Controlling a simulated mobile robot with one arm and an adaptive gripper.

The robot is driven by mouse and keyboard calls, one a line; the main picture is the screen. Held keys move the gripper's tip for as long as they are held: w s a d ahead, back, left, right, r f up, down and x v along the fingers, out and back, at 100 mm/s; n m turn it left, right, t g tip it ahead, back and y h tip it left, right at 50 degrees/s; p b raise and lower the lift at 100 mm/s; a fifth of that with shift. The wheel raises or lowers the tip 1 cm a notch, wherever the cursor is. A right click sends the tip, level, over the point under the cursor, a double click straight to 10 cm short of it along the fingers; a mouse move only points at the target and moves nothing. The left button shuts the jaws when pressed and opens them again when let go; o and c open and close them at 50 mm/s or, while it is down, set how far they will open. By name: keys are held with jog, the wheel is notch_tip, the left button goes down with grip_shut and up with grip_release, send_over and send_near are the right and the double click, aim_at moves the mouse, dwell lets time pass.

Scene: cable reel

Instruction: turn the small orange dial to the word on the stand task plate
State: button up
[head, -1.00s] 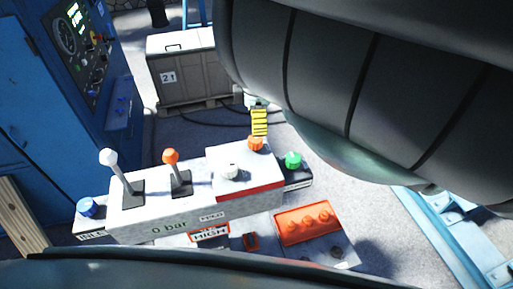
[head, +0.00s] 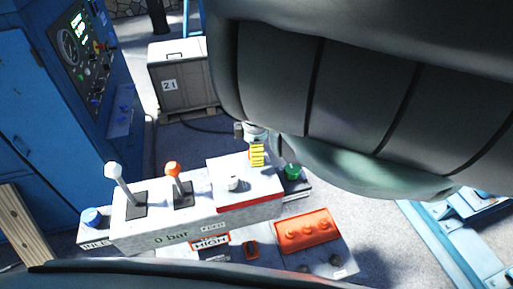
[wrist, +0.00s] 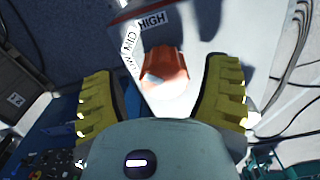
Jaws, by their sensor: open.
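The small orange dial (wrist: 166,66) sits between the two yellow fingers of my open gripper (wrist: 160,80) in the wrist view, with a visible gap on each side. I cannot tell which word the dial points to. In the head view my gripper (head: 257,154) is at the back right of the white console (head: 180,220) and mostly hides the dial. The task plate (head: 210,242) on the stand front reads HIGH in an orange frame.
A white knob (head: 234,183), an orange-topped lever (head: 173,170) and a white-topped lever (head: 114,172) stand on the console. A green knob (head: 292,171) is close to the right of my gripper. A blue knob (head: 91,216) is at the left end. My arm blocks the upper right.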

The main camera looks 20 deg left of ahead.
jog(key=shift+s+d+f, duration=0.1)
jog(key=shift+d+f, duration=0.25)
jog(key=shift+f, duration=0.05)
jog(key=shift+c, duration=0.2)
jog(key=c, duration=1.1)
jog(key=shift+c, duration=0.2)
jog(key=shift+f+m+b, duration=0.1)
jog(key=shift+m+b, duration=0.4)
jog(key=shift+m, duration=0.2)
jog(key=shift+m+b, duration=0.6)
jog(key=shift+m, duration=0.5)
jog(key=m+b, duration=0.1)
jog(key=m, duration=0.4)
jog(key=shift+s+b, duration=0.1)
jog(key=shift+b, duration=0.25)
jog(key=shift+m, duration=0.3)
